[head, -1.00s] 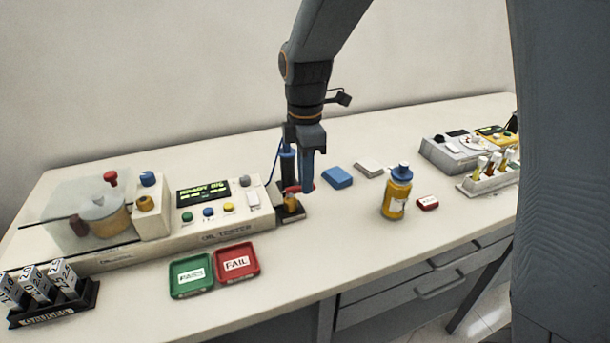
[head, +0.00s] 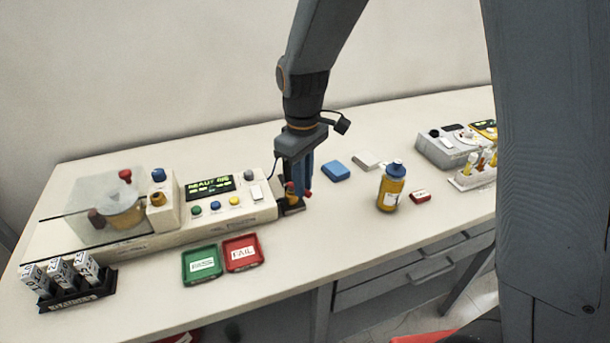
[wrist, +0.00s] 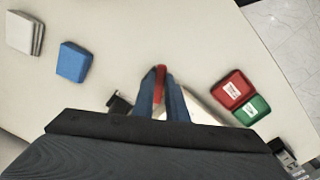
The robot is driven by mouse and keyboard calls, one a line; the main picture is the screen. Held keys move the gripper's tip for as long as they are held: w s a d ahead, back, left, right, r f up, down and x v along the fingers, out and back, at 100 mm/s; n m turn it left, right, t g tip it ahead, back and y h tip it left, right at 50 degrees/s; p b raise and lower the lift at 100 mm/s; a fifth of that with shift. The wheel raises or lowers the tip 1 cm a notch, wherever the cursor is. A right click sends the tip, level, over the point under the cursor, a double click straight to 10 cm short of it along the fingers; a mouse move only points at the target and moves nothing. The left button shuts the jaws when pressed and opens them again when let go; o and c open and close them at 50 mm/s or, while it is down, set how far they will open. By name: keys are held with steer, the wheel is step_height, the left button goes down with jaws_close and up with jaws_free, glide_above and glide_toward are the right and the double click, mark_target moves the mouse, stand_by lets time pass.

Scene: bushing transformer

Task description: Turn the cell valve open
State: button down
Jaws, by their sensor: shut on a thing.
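The cell valve (head: 291,198) is a small brass-orange body with a red handle, on a dark base at the right end of the oil tester. My gripper (head: 301,190) points down over it, with its blue fingers closed around the red handle. In the wrist view the red handle (wrist: 160,76) sits between the two fingertips (wrist: 161,88). The fingers hide the middle of the handle, and the valve's body is mostly hidden in the wrist view.
The oil tester (head: 190,226) with its clear cover stands to the left. Green (head: 202,265) and red (head: 243,253) trays lie in front of it. A blue block (head: 335,171) and a yellow bottle (head: 391,188) stand to the right. Bare tabletop lies between them and the valve.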

steer(key=shift+s+a+m+p, duration=0.15)
steer(key=shift+a+m+p, duration=0.2)
steer(key=shift+m, duration=0.7)
steer(key=shift+s+a+m+p, duration=0.2)
steer(key=shift+m+p, duration=0.2)
steer(key=shift+m, duration=0.6)
steer(key=shift+s+a+m+p, duration=0.15)
steer(key=shift+a+m+p, duration=0.2)
steer(key=shift+m, duration=0.7)
steer(key=c, duration=1.8)
jaws_free()
steer(key=shift+o, duration=0.2)
step_height(320, 180, up, 8)
steer(key=b, duration=0.2)
steer(key=shift+f, duration=0.1)
